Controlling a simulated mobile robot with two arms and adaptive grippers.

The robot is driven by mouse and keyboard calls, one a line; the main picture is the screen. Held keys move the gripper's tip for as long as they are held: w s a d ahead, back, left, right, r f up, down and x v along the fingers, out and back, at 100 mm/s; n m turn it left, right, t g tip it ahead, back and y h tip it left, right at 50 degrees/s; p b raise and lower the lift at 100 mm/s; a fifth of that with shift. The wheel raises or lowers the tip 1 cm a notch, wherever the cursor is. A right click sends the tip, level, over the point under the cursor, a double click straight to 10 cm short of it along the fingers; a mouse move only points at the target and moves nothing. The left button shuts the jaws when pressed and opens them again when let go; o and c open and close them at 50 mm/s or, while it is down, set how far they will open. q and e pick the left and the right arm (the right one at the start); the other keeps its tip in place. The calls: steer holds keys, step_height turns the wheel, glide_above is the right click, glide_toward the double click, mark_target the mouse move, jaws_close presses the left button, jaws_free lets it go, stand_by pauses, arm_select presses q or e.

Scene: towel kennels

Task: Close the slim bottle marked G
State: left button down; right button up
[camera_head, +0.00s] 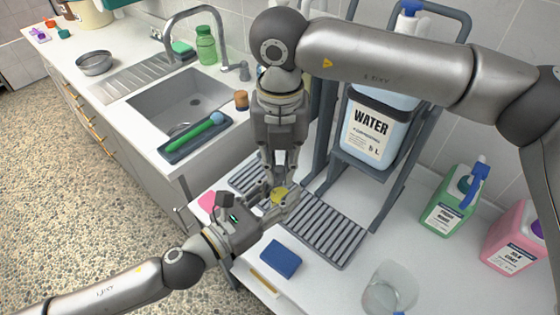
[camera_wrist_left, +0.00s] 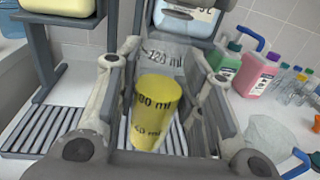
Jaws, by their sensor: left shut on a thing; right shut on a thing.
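A slim, clear container with yellow contents (camera_head: 279,194) stands between the fingers of my left gripper (camera_head: 277,199). The left wrist view shows the yellow contents (camera_wrist_left: 157,112) close up, with ml marks on the wall and a 120 ml mark above the yellow. My left gripper is shut on it. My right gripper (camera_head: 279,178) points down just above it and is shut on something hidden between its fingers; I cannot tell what. No letter G is readable. Several small slim bottles (camera_wrist_left: 298,84) stand at the right in the left wrist view.
A slatted drain grille (camera_head: 325,232) lies below the grippers, in front of a rack with a water tank (camera_head: 376,130). A blue sponge (camera_head: 281,258) and a clear beaker (camera_head: 376,272) are on the counter. Green (camera_head: 446,210) and pink (camera_head: 512,245) jugs stand at right.

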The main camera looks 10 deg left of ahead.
steer(key=m, duration=1.3)
steer(key=shift+m, duration=0.3)
steer(key=o, duration=0.7)
steer(key=shift+o, duration=0.2)
step_height(320, 180, up, 12)
steer(key=shift+f, duration=0.15)
